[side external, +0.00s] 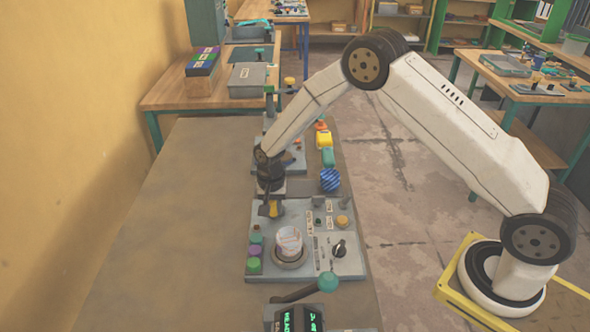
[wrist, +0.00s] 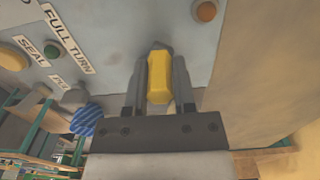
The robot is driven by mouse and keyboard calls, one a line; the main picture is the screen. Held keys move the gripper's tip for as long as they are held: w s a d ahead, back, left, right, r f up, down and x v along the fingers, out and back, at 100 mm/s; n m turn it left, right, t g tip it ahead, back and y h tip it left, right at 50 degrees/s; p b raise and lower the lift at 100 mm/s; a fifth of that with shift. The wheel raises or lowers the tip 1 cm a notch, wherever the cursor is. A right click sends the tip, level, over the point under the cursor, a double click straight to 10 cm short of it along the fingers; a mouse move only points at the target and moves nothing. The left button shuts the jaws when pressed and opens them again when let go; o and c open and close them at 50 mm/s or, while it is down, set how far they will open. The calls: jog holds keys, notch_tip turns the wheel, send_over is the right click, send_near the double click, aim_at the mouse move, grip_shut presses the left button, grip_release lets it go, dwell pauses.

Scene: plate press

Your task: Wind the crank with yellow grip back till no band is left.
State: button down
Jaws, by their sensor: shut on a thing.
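The crank's yellow grip (wrist: 158,85) stands upright between my two dark fingers in the wrist view. My gripper (wrist: 160,62) is shut on it, one finger on each side. In the side external view my gripper (side external: 271,206) reaches down to the far left part of the grey panel (side external: 305,207), and the yellow grip (side external: 274,210) shows only as a small patch. The crank's arm and pivot are largely hidden by the fingers. No band can be made out for certain in either view.
The panel carries a pale round piece (side external: 289,239), a black knob (side external: 338,249), a yellow button (side external: 342,220) and coloured buttons at left. A "FULL TURN" label (wrist: 68,38) and a blue striped ball (wrist: 84,120) show beside the grip. The tabletop left of the panel is clear.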

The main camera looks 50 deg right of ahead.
aim_at(278, 220)
jog(key=shift+d+r, duration=0.15)
jog(key=shift+d, duration=0.05)
jog(key=shift+s+d, duration=0.15)
jog(key=shift+s, duration=0.25)
jog(key=c, duration=0.5)
grip_release()
jog(key=shift+s, duration=0.1)
jog(key=shift+r, duration=3.9)
